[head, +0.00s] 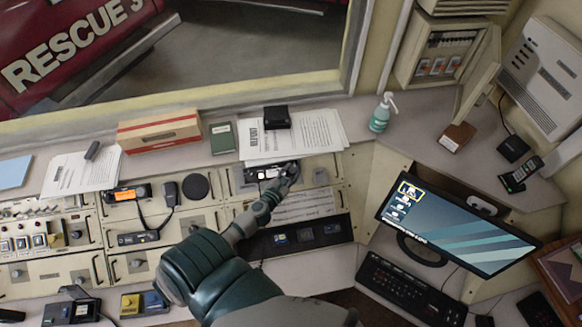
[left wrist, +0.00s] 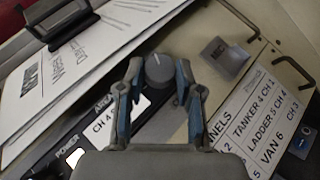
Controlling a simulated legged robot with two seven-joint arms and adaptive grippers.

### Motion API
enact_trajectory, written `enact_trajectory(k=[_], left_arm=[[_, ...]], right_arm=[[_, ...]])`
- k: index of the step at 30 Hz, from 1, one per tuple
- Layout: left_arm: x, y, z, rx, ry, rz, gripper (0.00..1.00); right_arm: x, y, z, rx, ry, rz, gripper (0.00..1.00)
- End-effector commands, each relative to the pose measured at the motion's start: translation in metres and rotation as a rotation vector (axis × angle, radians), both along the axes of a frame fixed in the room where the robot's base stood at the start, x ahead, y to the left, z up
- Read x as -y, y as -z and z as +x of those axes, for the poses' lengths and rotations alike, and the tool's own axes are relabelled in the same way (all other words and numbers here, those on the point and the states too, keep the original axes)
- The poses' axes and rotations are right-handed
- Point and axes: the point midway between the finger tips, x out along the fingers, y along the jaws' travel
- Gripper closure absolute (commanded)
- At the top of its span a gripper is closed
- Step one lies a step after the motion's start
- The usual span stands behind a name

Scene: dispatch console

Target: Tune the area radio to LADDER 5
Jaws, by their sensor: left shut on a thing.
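The area radio (head: 262,173) is a dark unit in the console below the papers. In the left wrist view its label (left wrist: 104,122) shows "AREA" and "CH 4". My left gripper (head: 290,172) reaches it from below. In the left wrist view its fingers (left wrist: 157,85) are shut on the radio's round grey knob (left wrist: 158,67), one finger at each side. The white channel card (left wrist: 262,115) lies to the right and lists TANKER 4, LADDER 5 and VAN 6 with channels. It also shows in the head view (head: 303,206). The right gripper is not in view.
A clipboard's papers (head: 300,135) lie just behind the radio. A monitor (head: 450,225) and keyboard (head: 410,290) are at right. A handset (head: 169,193) and an orange-lit radio (head: 127,194) are at left.

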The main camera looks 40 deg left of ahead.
Motion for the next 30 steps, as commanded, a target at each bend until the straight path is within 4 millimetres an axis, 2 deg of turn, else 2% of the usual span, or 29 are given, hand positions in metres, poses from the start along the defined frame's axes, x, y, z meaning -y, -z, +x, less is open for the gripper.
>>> enact_trajectory(k=[1, 6, 21, 22, 24, 30], left_arm=[[-0.0023, -0.0049, 0.0009, -0.005, 0.012, 0.011, 1.00], [-0.0028, -0.0032, 0.0010, -0.021, 0.045, 0.023, 1.00], [-0.0027, -0.0008, 0.0009, -0.028, 0.056, 0.028, 1.00], [-0.0027, -0.0008, 0.0008, -0.028, 0.056, 0.028, 0.57], [-0.0026, -0.0007, 0.0007, -0.029, 0.056, 0.027, 0.40], [-0.0021, -0.0004, 0.0004, -0.029, 0.057, 0.026, 0.39]], right_arm=[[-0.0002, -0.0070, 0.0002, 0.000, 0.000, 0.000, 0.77], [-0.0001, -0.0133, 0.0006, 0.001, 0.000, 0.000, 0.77], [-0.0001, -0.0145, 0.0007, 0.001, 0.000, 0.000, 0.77], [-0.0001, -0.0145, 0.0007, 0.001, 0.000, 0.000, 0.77], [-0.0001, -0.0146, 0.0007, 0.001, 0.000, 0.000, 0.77], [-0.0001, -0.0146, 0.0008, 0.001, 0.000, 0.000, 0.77]])
